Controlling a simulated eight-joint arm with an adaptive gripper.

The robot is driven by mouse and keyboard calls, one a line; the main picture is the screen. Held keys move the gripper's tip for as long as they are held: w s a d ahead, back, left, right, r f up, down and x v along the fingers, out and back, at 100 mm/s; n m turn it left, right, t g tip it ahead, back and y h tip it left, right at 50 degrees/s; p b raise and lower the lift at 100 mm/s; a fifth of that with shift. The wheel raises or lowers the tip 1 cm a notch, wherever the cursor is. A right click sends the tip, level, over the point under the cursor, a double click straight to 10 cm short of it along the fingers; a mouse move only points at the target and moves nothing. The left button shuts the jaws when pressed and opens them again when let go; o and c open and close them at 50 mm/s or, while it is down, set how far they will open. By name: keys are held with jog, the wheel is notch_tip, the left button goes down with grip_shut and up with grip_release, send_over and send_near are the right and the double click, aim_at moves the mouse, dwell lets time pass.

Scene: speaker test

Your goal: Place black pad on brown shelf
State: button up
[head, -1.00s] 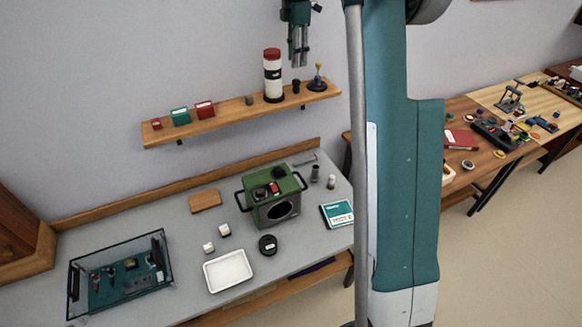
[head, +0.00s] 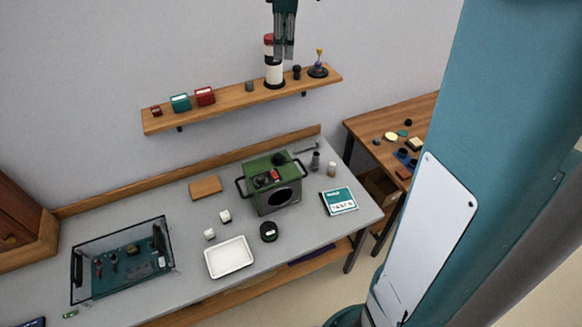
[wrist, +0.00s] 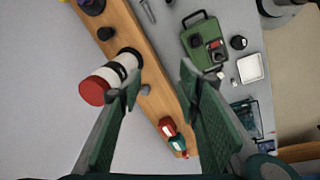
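The brown shelf (head: 226,107) is a narrow wooden board on the wall above the grey table; it also shows in the wrist view (wrist: 153,92). A small black round piece (head: 269,232) lies on the table in front of the green speaker box (head: 276,196). It seems to be the pad, but another black round part (head: 279,159) sits on top of the box, so I cannot be sure. My gripper (head: 284,52) points down, overlapping the red-capped white bottle (head: 274,72) in the head view. In the wrist view my gripper (wrist: 160,75) has its fingers apart with nothing held.
The shelf carries a red box (head: 205,96), a green box (head: 180,103), a grey cylinder (head: 249,86) and a yellow-topped stand (head: 318,69). A white tray (head: 230,257), a glass-sided case (head: 122,261) and a teal booklet (head: 338,201) lie on the table. The shelf is bare between red box and cylinder.

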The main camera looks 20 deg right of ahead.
jog(key=s+a+m+t, duration=0.1)
jog(key=s+a+m, duration=0.15)
jog(key=s, duration=0.25)
jog(key=s+a+m, duration=0.1)
jog(key=s+a, duration=0.2)
jog(key=s, duration=0.2)
jog(key=s+a+f+m+t, duration=0.1)
jog(key=s+a+f+m, duration=0.2)
jog(key=s, duration=0.6)
jog(key=s+a+f+m+t, duration=0.1)
jog(key=s+a+f+m, duration=0.1)
jog(key=s+f, duration=0.3)
jog(key=s+a+f+m+t, duration=0.1)
jog(key=s+a+f+m, duration=0.2)
jog(key=s, duration=0.9)
jog(key=shift+s+a+f+m+t, duration=0.3)
jog(key=shift+a+f+m+t, duration=0.1)
jog(key=shift+a+f, duration=0.45)
jog(key=shift+d+f, duration=0.1)
